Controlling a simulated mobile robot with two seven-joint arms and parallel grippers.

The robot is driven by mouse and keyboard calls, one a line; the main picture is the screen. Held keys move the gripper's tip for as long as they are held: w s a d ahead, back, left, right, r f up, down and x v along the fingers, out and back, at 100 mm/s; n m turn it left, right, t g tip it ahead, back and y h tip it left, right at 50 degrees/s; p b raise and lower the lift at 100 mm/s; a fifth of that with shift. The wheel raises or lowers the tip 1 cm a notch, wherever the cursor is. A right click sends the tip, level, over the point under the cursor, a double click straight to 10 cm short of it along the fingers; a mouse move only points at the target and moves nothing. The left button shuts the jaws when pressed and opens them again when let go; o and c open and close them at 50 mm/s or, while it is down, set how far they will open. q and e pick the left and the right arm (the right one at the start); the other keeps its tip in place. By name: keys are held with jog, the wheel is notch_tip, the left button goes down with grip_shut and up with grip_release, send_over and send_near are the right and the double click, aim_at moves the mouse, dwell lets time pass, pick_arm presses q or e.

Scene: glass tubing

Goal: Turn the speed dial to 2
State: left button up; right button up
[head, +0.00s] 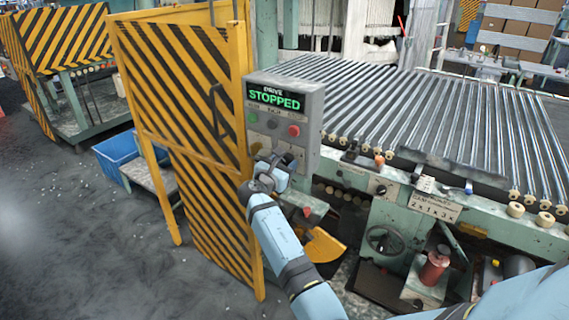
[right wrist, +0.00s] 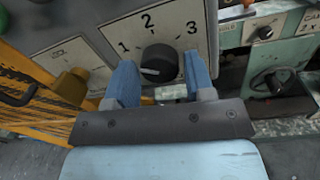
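The speed dial (right wrist: 158,63) is a black round knob on a white plate (right wrist: 112,28) marked 1, 2 and 3 in the right wrist view. A pale line on the knob points left, toward the 1 side. My right gripper (head: 280,164) is at the lower front of the grey control box (head: 309,113) and hides the dial in the head view. In the right wrist view its blue fingers are apart, one on each side of the knob. I cannot tell whether they touch it. My left gripper is not in view.
The box display (head: 275,98) reads DRIVE STOPPED, with a red button (head: 294,130) below. A yellow knob (right wrist: 70,86) is left of the dial plate. A yellow-black striped gate (head: 180,105) stands close left. A roller bed (head: 430,105) lies right.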

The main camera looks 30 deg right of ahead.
jog(key=c, duration=0.5)
jog(key=shift+c, duration=0.2)
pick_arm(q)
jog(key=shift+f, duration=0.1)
pick_arm(e)
jog(key=m+b, duration=0.2)
jog(key=m, duration=0.1)
jog(key=shift+f+b, duration=0.2)
jog(key=shift+b, duration=0.2)
jog(key=m+b, duration=0.4)
jog(key=m, duration=0.1)
jog(key=shift+h, duration=0.4)
jog(key=m+b, duration=0.2)
jog(key=shift+m+b, duration=0.35)
jog(key=shift+m, duration=0.05)
jog(key=shift+r+m+b, duration=0.15)
jog(key=shift+m+b, duration=0.35)
jog(key=shift+m, duration=0.1)
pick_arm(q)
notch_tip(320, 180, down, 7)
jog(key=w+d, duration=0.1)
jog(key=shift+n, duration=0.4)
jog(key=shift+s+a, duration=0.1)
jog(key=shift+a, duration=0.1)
pick_arm(e)
jog(key=shift+r+m, duration=0.1)
jog(key=shift+m, duration=0.2)
